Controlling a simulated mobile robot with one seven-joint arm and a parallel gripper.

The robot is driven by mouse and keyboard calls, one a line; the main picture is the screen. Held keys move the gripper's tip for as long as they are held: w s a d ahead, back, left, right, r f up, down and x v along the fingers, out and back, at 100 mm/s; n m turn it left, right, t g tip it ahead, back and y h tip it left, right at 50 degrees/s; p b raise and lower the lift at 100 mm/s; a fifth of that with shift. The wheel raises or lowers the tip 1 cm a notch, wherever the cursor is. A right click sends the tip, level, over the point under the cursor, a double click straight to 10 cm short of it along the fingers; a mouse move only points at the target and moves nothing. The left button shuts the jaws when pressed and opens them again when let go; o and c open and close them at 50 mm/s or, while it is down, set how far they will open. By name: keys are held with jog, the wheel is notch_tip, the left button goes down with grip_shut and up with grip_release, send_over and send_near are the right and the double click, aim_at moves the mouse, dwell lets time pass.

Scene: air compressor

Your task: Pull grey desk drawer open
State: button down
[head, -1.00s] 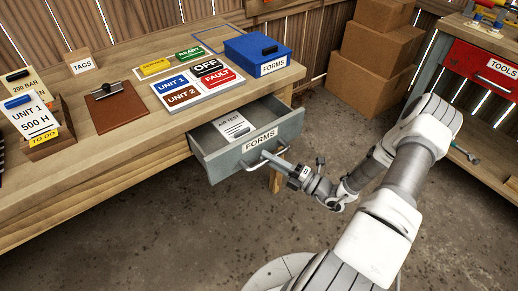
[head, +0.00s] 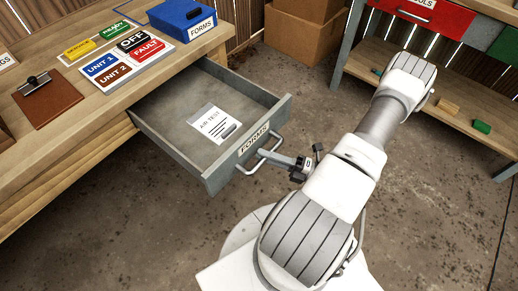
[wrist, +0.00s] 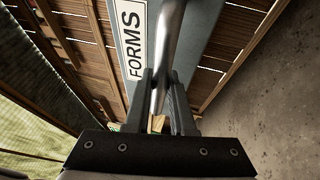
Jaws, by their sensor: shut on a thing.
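The grey desk drawer (head: 212,172) stands well out from the wooden desk in the head view. Its front has a FORMS label (head: 254,140) and a bar handle (head: 262,156). Inside lies a white AIR TEST sheet (head: 213,124) with a dark grey item on it. My gripper (head: 268,153) is at the handle, its fingers shut on the bar. In the wrist view the handle bar (wrist: 166,55) passes between the two fingers of my gripper (wrist: 160,92), beside the FORMS label (wrist: 134,45). The fingertips are partly hidden in the head view.
The desk top (head: 60,130) holds a clipboard (head: 45,98), a sign board (head: 125,60) and a blue FORMS box (head: 188,18). A cardboard box (head: 300,35) and a workbench with a red drawer (head: 425,15) stand behind. The floor (head: 430,190) around the drawer is clear.

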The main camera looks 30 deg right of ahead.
jog(key=shift+s+d, duration=0.1)
jog(key=shift+s, duration=0.25)
jog(key=c, duration=0.8)
grip_release()
jog(key=shift+o, duration=0.2)
jog(key=shift+d, duration=0.1)
jog(key=v, duration=1.7)
jog(key=shift+s, duration=0.15)
jog(key=shift+f, duration=0.1)
